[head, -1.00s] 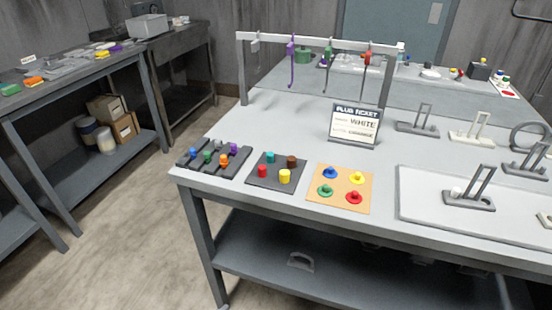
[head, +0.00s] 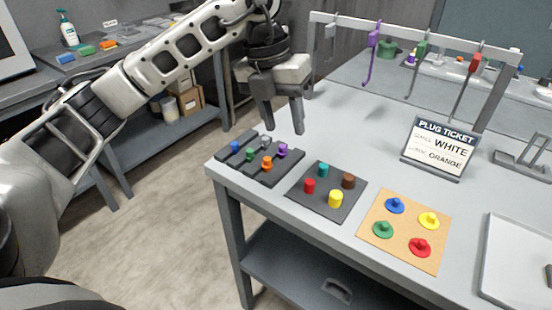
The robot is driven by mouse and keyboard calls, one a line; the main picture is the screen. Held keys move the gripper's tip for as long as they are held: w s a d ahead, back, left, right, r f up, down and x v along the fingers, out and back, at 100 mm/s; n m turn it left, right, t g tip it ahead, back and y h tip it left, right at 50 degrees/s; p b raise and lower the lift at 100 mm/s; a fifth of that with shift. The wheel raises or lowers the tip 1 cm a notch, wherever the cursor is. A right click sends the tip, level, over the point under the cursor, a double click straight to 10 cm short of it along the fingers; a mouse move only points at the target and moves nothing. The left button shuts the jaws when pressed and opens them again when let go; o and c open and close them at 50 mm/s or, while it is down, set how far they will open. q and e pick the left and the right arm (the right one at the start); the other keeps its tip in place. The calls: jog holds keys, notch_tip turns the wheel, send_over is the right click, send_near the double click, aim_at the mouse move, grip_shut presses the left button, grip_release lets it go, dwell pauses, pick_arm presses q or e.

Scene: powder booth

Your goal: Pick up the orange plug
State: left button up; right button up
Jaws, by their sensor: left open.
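The orange plug (head: 267,164) stands in a dark slotted rack (head: 287,173) at the near left corner of the grey table. Blue (head: 235,147), green (head: 250,154), grey (head: 265,141) and purple (head: 283,150) plugs share that rack. My left gripper (head: 284,130) is open and empty, with its fingers pointing down. In the picture it shows just above the rack, toward its back side; its exact height is hard to tell. The orange plug is fully in view and apart from the fingers. My right gripper is out of view.
Right of the rack are a dark board (head: 320,203) with coloured cylinders and a tan board (head: 403,249) with coloured knobs. A plug ticket sign (head: 439,148) reading WHITE and ORANGE stands behind them. A hook rail (head: 400,40) rises at the back. A pale tray (head: 500,275) lies at right.

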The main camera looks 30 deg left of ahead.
pick_arm(q)
jog(key=n+y, duration=0.1)
jog(key=y, duration=0.1)
send_near(267, 158)
jog(key=shift+t, duration=0.3)
jog(key=shift+w+f+p, duration=0.2)
jog(key=shift+f+p, duration=0.15)
jog(key=shift+f, duration=1.8)
jog(key=shift+w+f+p, duration=0.15)
jog(key=shift+f+p, duration=0.15)
jog(key=shift+f, duration=1.8)
grip_shut()
